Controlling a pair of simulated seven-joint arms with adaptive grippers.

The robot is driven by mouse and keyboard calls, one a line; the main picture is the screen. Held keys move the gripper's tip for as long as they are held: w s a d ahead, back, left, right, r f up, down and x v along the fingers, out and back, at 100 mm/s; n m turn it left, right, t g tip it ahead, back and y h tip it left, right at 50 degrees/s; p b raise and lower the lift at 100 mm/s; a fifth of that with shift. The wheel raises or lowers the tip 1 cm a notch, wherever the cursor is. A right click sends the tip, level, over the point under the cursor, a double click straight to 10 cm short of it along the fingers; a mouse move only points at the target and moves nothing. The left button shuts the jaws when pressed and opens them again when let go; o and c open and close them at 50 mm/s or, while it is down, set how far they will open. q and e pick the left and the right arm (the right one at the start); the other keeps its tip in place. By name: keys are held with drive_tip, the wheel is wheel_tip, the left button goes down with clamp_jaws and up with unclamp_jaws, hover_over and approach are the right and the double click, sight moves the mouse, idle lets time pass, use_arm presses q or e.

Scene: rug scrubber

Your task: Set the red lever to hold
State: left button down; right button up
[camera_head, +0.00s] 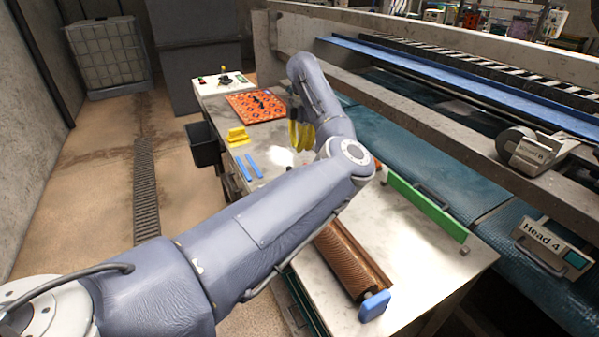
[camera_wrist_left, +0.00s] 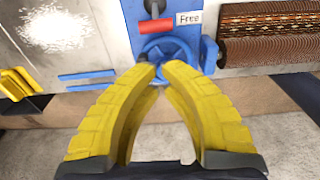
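The red lever (camera_wrist_left: 155,27) shows in the left wrist view, lying roughly crosswise with a grey shaft above it. It sits by a blue mount (camera_wrist_left: 172,46) at the end of a brown ribbed roller (camera_wrist_left: 270,48). A white label reading "Free" (camera_wrist_left: 188,18) is just right of it. My left gripper (camera_wrist_left: 159,70) has yellow fingers with a narrow gap between the tips and nothing held. The tips appear just below the lever, over the blue mount. The left gripper (camera_head: 299,135) also shows in the head view, where my arm hides the lever.
The roller (camera_head: 350,262) lies on the worktable (camera_head: 425,265). A green bar (camera_head: 428,205) runs along its right side. An orange board (camera_head: 257,107), a yellow block (camera_head: 237,135) and blue strips (camera_head: 247,165) lie farther back. The machine (camera_head: 480,180) borders the right.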

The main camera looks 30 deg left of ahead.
use_arm(q)
drive_tip(key=shift+f, duration=0.1)
drive_tip(key=shift+s+a+f, duration=0.1)
drive_tip(key=shift+s+f, duration=0.05)
drive_tip(key=shift+f, duration=2.3)
drive_tip(key=shift+s+a+f, duration=0.1)
drive_tip(key=shift+f, duration=2.35)
drive_tip(key=shift+a, duration=0.1)
